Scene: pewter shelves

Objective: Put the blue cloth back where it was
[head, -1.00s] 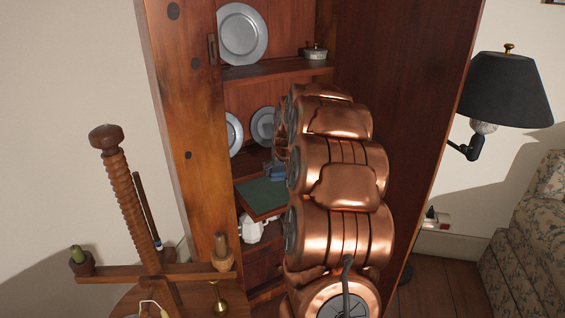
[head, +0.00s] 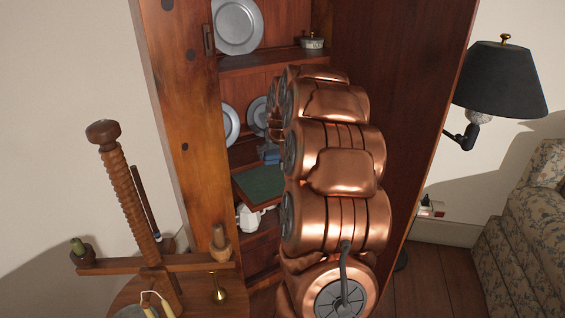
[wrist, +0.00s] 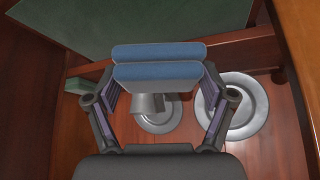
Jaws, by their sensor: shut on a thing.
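The blue cloth (wrist: 158,72) is folded into a thick pad. In the wrist view my gripper (wrist: 160,92) is shut on it, with one finger at each side. In the head view a small part of the blue cloth (head: 271,155) shows beside my arm, above the back part of a green-topped board (head: 258,182) inside the cabinet. My gripper is mostly hidden by my arm there. The green surface (wrist: 120,22) fills the upper left of the wrist view. I cannot tell whether the cloth touches anything below.
Pewter plates (head: 230,122) (wrist: 240,105) stand on a cabinet shelf. A grey metal piece (wrist: 147,104) shows just beyond the cloth. A large plate (head: 238,25) and a lidded pot (head: 312,40) are on the upper shelf. White crockery (head: 249,216) sits under the board. A wooden candle stand (head: 150,260) is at left.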

